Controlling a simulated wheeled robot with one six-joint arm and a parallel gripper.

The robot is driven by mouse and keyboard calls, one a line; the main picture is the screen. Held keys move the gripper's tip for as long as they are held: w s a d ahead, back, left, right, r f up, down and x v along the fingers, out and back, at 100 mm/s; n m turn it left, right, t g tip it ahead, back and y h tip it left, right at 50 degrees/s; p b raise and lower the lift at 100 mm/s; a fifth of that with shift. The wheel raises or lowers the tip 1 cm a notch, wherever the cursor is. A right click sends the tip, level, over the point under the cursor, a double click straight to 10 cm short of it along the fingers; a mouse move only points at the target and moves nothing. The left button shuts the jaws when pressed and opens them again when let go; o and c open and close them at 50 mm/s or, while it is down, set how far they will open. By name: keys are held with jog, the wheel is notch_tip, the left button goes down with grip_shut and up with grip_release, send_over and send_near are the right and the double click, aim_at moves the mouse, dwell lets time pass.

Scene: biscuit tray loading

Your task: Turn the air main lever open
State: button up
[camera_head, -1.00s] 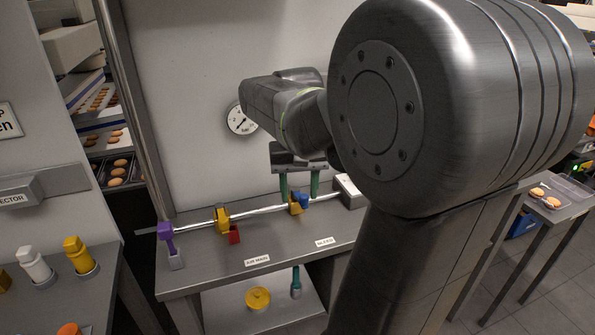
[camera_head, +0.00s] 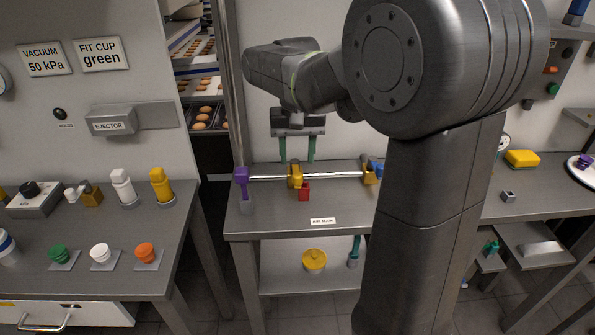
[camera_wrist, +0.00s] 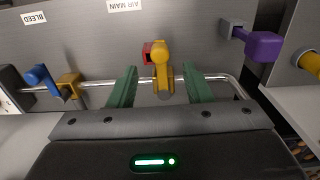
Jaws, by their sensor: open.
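The air main valve is a yellow fitting (camera_head: 295,178) on a silver pipe, with a small red block (camera_head: 304,194) at its front right. My gripper (camera_head: 297,154) is open and empty, pointing down just above and behind the valve. I cannot tell whether a finger touches it. Which way the lever is set is unclear.
The silver pipe (camera_head: 270,178) runs along the bench. A purple handle (camera_head: 241,176) stands at its left end. The blue bleed lever (camera_wrist: 39,76) is on the other side, partly behind my arm in the head view. A yellow round object (camera_head: 314,260) lies on the lower shelf.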

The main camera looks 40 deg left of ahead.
aim_at(298, 174)
jog(key=shift+f, duration=2.75)
grip_shut()
